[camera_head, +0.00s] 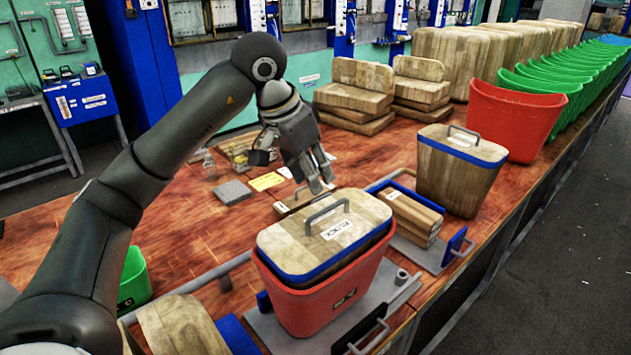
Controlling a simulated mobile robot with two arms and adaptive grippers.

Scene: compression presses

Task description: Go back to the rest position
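My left arm comes in from the left and reaches over the wooden table (180,225). My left gripper (320,182) points down above the table, behind the lidded red bin, and appears to hold nothing. Its fingertips look close together, but the angle does not show whether they are open or shut. The red bin (335,290) holds a wooden block with a handled wooden lid (325,232) and stands on a grey press plate (395,295) at the front. My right gripper is out of view.
A wooden handled block (460,170) stands at the right, beside stacked wooden pieces (412,215) in a blue-edged fixture. A red bin (515,115) and several green bins (545,90) line the right edge. A green bin (133,278) is at lower left. Wooden blocks (355,88) are behind.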

